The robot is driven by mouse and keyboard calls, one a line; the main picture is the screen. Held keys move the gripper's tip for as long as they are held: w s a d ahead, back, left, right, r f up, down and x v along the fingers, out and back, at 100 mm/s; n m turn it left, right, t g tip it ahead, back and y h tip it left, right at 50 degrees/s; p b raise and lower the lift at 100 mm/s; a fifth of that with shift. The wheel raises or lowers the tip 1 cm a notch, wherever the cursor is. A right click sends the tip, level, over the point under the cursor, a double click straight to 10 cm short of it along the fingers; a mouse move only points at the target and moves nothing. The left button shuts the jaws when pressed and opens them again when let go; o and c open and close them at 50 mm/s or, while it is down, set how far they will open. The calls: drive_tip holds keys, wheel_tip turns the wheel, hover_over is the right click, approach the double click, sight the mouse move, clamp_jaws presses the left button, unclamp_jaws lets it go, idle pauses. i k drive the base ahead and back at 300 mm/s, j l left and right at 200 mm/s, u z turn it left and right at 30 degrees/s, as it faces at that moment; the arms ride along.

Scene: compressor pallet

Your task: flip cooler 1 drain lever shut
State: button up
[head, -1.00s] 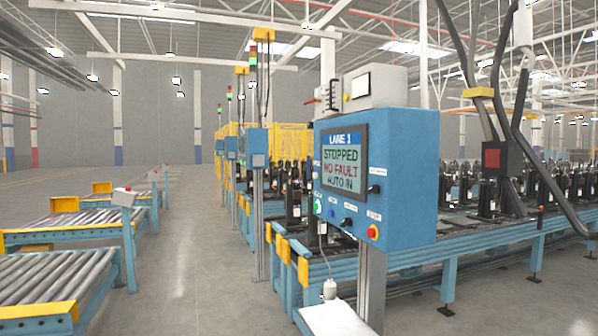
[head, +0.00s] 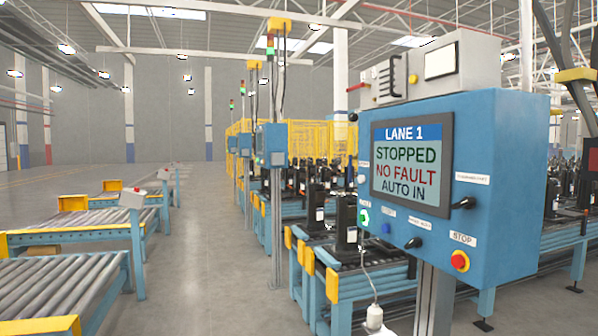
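A blue control box (head: 508,200) stands on a post at the right. Its screen (head: 412,165) reads LANE 1, STOPPED, NO FAULT, AUTO IN. On its face are a red stop button (head: 460,261), two black selector knobs, a green-lit button (head: 364,216) and a blue button. A grey unit (head: 440,66) with a white panel sits on top, with a red-ended lever or rod (head: 358,87) at its left side. No part is marked as cooler 1, and I cannot tell whether this lever is its drain lever. My gripper is not in view.
Roller conveyors (head: 60,290) with yellow end stops lie at the left. A lane with black compressors (head: 346,220) runs behind the box, ending in yellow bumpers (head: 331,285). Yellow fencing (head: 330,140) stands farther back. The grey floor (head: 215,265) between conveyors and lane is open.

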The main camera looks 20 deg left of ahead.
sight(477, 59)
drive_tip(key=i+j, duration=0.35)
drive_tip(key=i, duration=0.15)
drive_tip(key=i+j+u, duration=0.1)
drive_tip(key=i+j, duration=0.3)
drive_tip(key=i+j+u, duration=0.1)
drive_tip(key=i+j, duration=0.2)
drive_tip(key=i, duration=0.25)
